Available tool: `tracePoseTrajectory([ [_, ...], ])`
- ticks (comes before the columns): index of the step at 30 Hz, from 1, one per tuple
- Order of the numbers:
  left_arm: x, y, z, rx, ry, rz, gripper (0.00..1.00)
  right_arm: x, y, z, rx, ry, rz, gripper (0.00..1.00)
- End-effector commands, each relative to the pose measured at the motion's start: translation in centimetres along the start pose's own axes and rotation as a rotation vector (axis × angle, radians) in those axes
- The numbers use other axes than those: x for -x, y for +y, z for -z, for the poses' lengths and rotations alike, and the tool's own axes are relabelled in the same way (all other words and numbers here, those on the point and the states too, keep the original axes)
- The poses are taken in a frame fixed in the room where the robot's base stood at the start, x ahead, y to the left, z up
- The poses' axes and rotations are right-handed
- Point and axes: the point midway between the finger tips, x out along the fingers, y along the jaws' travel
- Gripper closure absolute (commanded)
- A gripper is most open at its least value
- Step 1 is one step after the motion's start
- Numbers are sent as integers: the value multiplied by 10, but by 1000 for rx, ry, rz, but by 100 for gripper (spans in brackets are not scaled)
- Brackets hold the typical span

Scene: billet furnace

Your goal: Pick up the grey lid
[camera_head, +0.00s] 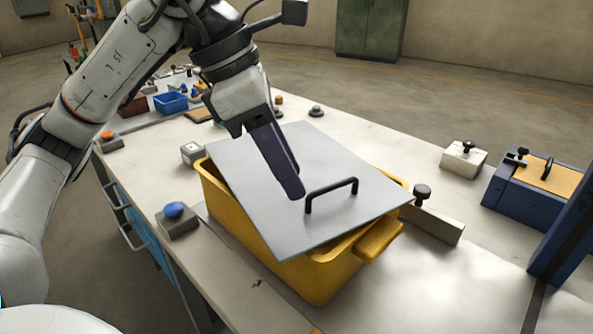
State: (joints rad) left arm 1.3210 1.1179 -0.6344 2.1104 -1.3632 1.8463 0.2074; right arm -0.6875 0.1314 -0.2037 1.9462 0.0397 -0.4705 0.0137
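The grey lid (257,211) is a flat plate with a black bar handle (331,194) standing up on its right part. It lies on top of the yellow bin (317,281), turned askew to the rim, so parts of the rim show. My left gripper (296,192) comes down from above with its dark fingers over the lid, just left of the handle. The handle is not between the fingers as far as I can see. The fingers overlap in this view, so their gap is hidden. My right gripper is not in view.
A blue button box (176,219) stands left of the bin. A metal bar with a black knob (434,222) lies close to its right. A white block (463,160) and a blue fixture (531,188) stand further right. Small blue trays (170,102) sit behind.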

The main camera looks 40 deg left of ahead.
Motion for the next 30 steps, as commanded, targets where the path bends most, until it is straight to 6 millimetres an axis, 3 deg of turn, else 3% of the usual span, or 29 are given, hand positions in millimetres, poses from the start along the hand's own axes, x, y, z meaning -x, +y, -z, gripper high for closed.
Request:
tracePoseTrajectory([
  [9, -44, 4, -2, -1, 4, 2, 69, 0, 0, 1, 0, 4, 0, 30],
  [18, -49, 5, -3, -1, 1, 0, 69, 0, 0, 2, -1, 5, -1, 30],
  [24, -49, 4, -3, -1, 1, 1, 100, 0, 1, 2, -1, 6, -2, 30],
  [30, -49, 5, -3, -2, 1, 1, 100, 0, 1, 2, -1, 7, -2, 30],
])
